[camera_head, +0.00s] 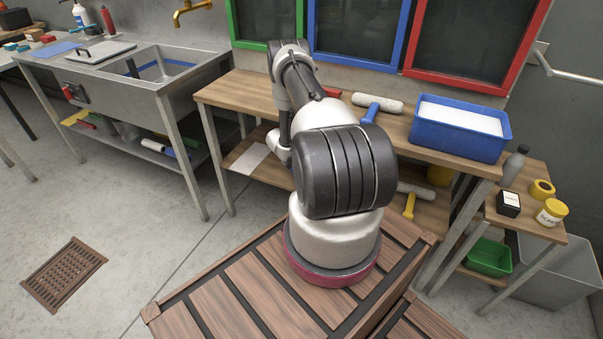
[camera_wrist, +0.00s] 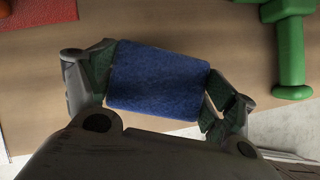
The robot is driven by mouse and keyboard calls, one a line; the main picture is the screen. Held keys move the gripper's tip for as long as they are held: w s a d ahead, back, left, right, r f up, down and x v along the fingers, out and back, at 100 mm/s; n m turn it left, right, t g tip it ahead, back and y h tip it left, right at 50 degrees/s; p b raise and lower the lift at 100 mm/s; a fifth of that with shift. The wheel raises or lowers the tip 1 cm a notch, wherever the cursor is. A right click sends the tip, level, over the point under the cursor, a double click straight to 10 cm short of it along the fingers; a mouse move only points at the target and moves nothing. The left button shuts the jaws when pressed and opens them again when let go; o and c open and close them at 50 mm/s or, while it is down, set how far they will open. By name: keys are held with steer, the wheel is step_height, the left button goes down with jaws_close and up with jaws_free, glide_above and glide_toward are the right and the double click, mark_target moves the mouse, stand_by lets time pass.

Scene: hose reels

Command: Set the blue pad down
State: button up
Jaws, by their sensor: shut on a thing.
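In the wrist view, the blue pad (camera_wrist: 150,72) sits between the two fingers of my gripper (camera_wrist: 158,86). The fingers press on its left and right ends. The pad looks like a soft, fuzzy blue block, slightly tilted in the picture. It is over a tan wooden surface (camera_wrist: 245,45); I cannot tell whether it touches that surface. In the head view, my arm reaches toward the wooden bench (camera_head: 240,92), and the pad and my fingers are hidden.
A green object (camera_wrist: 290,50) lies right of the pad, and an orange-red one (camera_wrist: 14,12) at the upper left. Bare wood lies between them. A sink (camera_head: 150,75) is at the left.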

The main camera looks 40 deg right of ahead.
steer(key=shift+f, duration=1.2)
steer(key=o, duration=0.9)
steer(key=shift+f, duration=0.15)
steer(key=shift+a+r, duration=0.2)
steer(key=shift+r, duration=0.3)
steer(key=v, duration=1.1)
steer(key=shift+r, duration=0.1)
steer(key=shift+a, duration=0.2)
